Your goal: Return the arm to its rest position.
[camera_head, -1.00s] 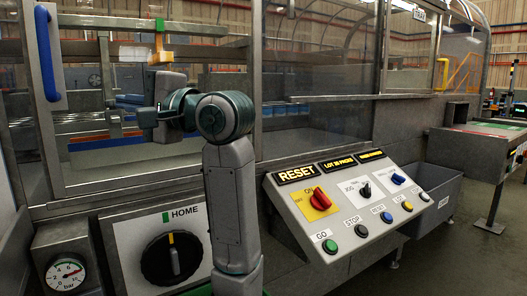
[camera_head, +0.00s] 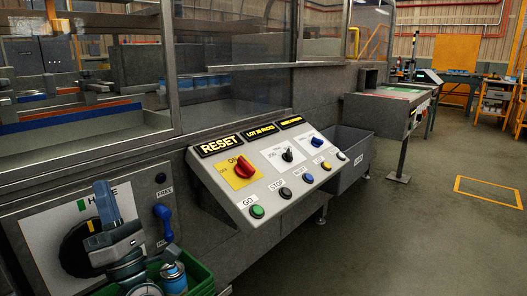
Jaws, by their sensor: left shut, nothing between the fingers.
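My left arm shows at the lower left, folded low. Its gripper (camera_head: 106,208) is in front of the black round dial (camera_head: 76,250) on the HOME panel (camera_head: 38,236) and partly hides the dial and its label. The gripper is shut and empty. I cannot tell whether it touches the panel. My right gripper is not in view.
A green crate (camera_head: 203,278) with a can (camera_head: 174,277) is at the bottom left, close by my arm. A sloped control panel (camera_head: 232,196) with buttons and knobs juts out in the middle. A grey bin (camera_head: 350,153) stands beyond it. The floor at the right is open.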

